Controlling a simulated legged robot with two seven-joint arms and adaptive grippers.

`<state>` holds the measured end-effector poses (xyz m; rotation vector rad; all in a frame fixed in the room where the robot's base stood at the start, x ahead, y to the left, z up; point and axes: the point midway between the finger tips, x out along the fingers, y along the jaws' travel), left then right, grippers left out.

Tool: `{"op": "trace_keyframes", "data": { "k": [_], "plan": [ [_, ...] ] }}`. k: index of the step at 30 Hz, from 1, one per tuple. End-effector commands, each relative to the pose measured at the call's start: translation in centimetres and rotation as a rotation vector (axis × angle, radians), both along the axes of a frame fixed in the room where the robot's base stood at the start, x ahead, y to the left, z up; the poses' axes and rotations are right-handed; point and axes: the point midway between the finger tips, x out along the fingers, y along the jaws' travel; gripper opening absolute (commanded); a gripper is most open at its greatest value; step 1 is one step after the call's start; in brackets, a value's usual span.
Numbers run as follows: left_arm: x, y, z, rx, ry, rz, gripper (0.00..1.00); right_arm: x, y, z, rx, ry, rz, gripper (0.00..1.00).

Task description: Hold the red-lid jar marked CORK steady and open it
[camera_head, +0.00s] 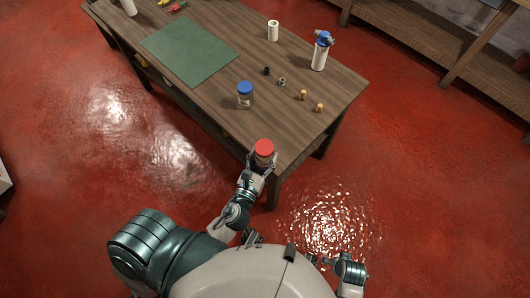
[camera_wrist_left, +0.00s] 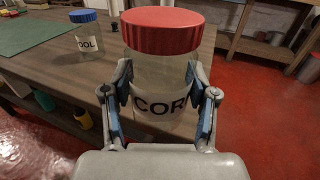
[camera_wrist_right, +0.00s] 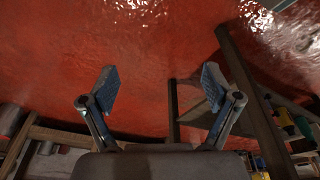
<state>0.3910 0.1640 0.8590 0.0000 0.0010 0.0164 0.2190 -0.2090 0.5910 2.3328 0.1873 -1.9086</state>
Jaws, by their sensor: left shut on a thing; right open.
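The red-lid jar (camera_head: 264,150) is at the near edge of the wooden table in the head view. It also fills the middle of the left wrist view (camera_wrist_left: 162,62), upright, with its red lid on and a label reading "COR", the rest cut off by a finger. My left gripper (camera_head: 261,163) is shut on the jar's body, one finger on each side; it also shows in the left wrist view (camera_wrist_left: 160,98). Whether the jar touches the table is unclear. My right gripper (camera_wrist_right: 158,88) is open and empty in the right wrist view, with red floor beyond it.
A blue-lid jar (camera_head: 245,95) stands on the wooden table (camera_head: 215,103), left of and behind the red-lid jar. Small dark and tan parts, a white-and-blue filter (camera_head: 321,50) and a white cylinder (camera_head: 273,30) stand farther back. A green mat (camera_head: 190,50) lies at left.

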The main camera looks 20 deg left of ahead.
Motion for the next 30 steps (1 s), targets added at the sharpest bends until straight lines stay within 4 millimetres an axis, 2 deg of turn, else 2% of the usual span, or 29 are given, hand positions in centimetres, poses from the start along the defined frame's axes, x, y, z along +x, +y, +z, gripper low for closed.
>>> {"op": "trace_keyframes", "data": {
  "k": [1, 7, 20, 23, 30],
  "plan": [
    [0.0, 0.0, 0.0, 0.000, -0.001, 0.000, 0.51, 0.0, 0.0, 0.0, 0.000, 0.000, 0.000, 0.88],
    [0.0, 0.0, 0.0, 0.000, -0.001, 0.000, 0.01, 0.0, 0.0, 0.0, 0.000, 0.000, 0.000, 0.88],
    [0.3, 0.1, 0.4, 0.000, -0.004, -0.002, 0.00, -0.1, 0.0, 0.1, 0.001, -0.002, 0.001, 0.88],
    [1.1, 0.3, 1.4, 0.000, -0.010, -0.007, 0.00, -0.4, 0.0, -2.0, -0.002, 0.017, 0.006, 0.88],
    [4.8, 1.7, 4.7, -0.002, -0.015, -0.018, 0.00, -1.7, -0.1, -8.2, -0.004, 0.033, 0.011, 0.88]
  ]
}}
